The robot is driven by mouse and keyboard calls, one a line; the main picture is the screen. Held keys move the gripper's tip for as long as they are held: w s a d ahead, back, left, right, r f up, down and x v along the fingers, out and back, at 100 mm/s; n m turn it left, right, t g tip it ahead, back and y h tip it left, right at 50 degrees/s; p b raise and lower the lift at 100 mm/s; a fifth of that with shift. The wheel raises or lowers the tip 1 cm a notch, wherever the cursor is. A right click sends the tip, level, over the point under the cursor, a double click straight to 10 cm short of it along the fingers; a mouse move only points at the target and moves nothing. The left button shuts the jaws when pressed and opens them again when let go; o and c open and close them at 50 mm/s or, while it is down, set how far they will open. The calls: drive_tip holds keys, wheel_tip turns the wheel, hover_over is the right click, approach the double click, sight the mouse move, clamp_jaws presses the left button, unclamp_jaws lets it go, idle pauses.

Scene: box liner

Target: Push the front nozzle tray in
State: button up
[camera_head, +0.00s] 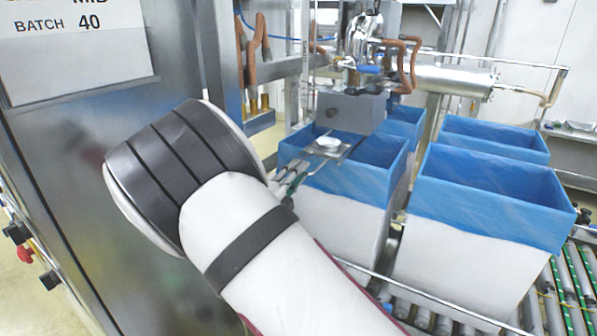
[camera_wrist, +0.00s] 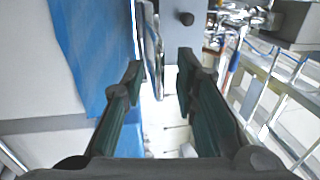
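The front nozzle tray (camera_head: 330,146) is a flat metal plate with a round pale disc on it. It sticks out below the grey nozzle block (camera_head: 350,112), above the blue-lined box. My gripper (camera_head: 287,184) is at the tray's near left, partly hidden by my wrist. In the wrist view my gripper (camera_wrist: 160,64) is open, its two dark fingers apart with nothing held. A thin metal edge, probably the tray (camera_wrist: 151,45), shows ahead between the fingertips, closer to the left one. I cannot tell whether a finger touches it.
Several white boxes with blue liners (camera_head: 480,185) stand on a roller conveyor (camera_head: 440,318). A metal cabinet (camera_head: 100,150) stands at left. Pipes and a frame rise behind the nozzle block. The blue liner (camera_wrist: 95,45) is close left of my gripper.

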sight(324, 152)
drive_tip(key=shift+x, duration=0.8)
drive_tip(key=shift+c, duration=0.4)
clamp_jaws()
drive_tip(key=b+x, duration=0.1)
drive_tip(key=x, duration=0.4)
drive_tip(key=f+b+x, duration=0.1)
drive_tip(key=b+x, duration=0.1)
drive_tip(key=x, duration=0.3)
drive_tip(key=f+b+x, duration=0.1)
drive_tip(key=b+x, duration=0.1)
drive_tip(key=x, duration=0.3)
drive_tip(key=shift+w+d+f, duration=0.2)
drive_tip(key=shift+w+d, duration=0.1)
drive_tip(key=shift+w, duration=0.15)
drive_tip(key=shift+w+d, duration=0.3)
drive_tip(key=shift+w, duration=0.2)
drive_tip(key=shift+w+d+r, duration=0.1)
drive_tip(key=shift+r, duration=0.1)
